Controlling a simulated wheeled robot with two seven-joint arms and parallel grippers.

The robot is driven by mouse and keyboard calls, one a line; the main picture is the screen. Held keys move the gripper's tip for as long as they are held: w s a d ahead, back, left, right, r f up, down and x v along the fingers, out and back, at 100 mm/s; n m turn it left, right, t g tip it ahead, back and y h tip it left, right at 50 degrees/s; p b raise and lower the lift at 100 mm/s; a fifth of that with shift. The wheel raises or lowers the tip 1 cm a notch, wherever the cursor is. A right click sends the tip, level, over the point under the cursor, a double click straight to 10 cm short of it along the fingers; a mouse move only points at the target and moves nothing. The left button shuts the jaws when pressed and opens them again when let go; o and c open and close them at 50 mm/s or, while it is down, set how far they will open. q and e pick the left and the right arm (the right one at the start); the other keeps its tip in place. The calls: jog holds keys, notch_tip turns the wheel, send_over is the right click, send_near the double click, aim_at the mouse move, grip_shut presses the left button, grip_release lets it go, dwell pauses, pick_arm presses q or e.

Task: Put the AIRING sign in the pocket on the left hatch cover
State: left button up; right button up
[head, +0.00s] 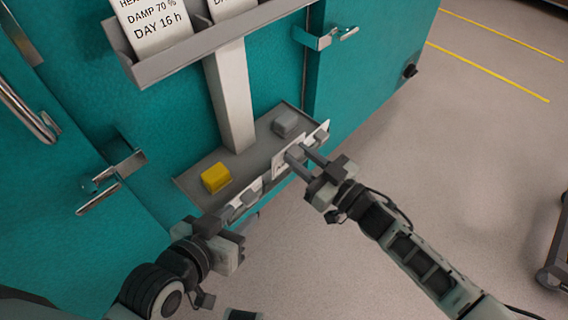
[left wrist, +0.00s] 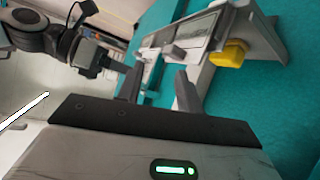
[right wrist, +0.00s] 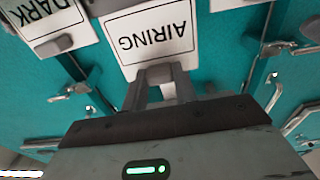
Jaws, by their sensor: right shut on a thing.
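The AIRING sign (right wrist: 150,38) is a white card with black letters and a grey grip block, upside down in the right wrist view. My right gripper (right wrist: 162,88) is shut on that block. In the head view the sign (head: 281,165) is at the front edge of the grey shelf, with my right gripper (head: 300,156) on it; whether it is clear of the shelf I cannot tell. My left gripper (left wrist: 158,88) is open and empty, by the shelf's near left end in the head view (head: 242,222).
The grey shelf (head: 195,184) also carries a yellow block (head: 215,178) and a grey block (head: 285,123). A DARK sign (right wrist: 45,18) is close beside the AIRING sign. A card rack (head: 190,50) is above.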

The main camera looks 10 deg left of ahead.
jog(key=p+v, duration=0.2)
jog(key=v, duration=0.6)
dwell(0.4)
jog(key=shift+s, duration=0.1)
